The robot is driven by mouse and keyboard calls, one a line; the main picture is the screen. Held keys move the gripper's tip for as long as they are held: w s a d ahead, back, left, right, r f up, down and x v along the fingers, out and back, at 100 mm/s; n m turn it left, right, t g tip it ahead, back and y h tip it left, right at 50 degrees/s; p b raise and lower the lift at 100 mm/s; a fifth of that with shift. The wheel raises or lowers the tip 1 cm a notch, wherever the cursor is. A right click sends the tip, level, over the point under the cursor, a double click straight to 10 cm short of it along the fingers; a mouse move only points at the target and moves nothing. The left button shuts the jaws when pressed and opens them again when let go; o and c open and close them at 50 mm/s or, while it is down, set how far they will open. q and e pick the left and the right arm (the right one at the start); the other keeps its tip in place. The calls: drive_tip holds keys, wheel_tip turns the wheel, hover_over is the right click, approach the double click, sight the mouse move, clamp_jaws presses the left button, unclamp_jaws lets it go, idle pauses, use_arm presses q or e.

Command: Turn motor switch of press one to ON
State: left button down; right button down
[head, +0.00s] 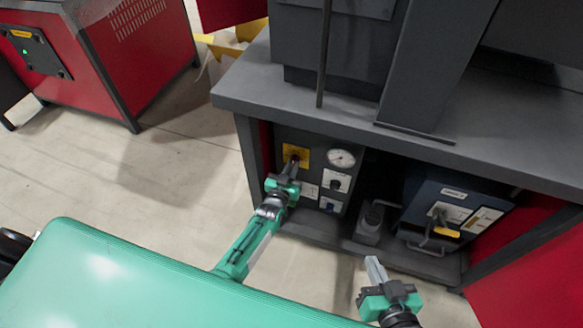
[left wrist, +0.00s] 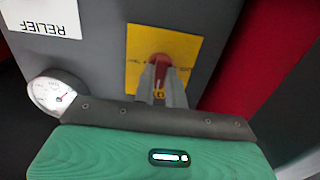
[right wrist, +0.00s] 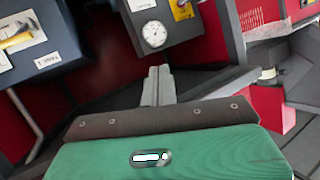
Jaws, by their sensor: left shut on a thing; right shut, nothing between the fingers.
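The motor switch is a red knob (left wrist: 160,66) on a yellow plate (left wrist: 182,52) in the left wrist view. The yellow plate also shows on the grey control panel in the head view (head: 303,154), where the knob is mostly hidden by my gripper. My left gripper (left wrist: 160,85) is shut on the red knob, one finger on each side. In the head view my left gripper (head: 291,168) reaches the panel from below. My right gripper (head: 374,268) is shut and empty, in front of the press's lower bay, and its closed fingers show in the right wrist view (right wrist: 158,85).
A pressure gauge (head: 341,158) and a small black knob on a white plate (head: 336,183) sit right of the switch. A blue unit (head: 432,205) with a yellow-tipped lever stands further right. The grey press table (head: 240,85) overhangs the panel.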

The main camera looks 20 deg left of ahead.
use_arm(q)
drive_tip(key=c, duration=1.4)
unclamp_jaws()
drive_tip(key=shift+c, duration=0.2)
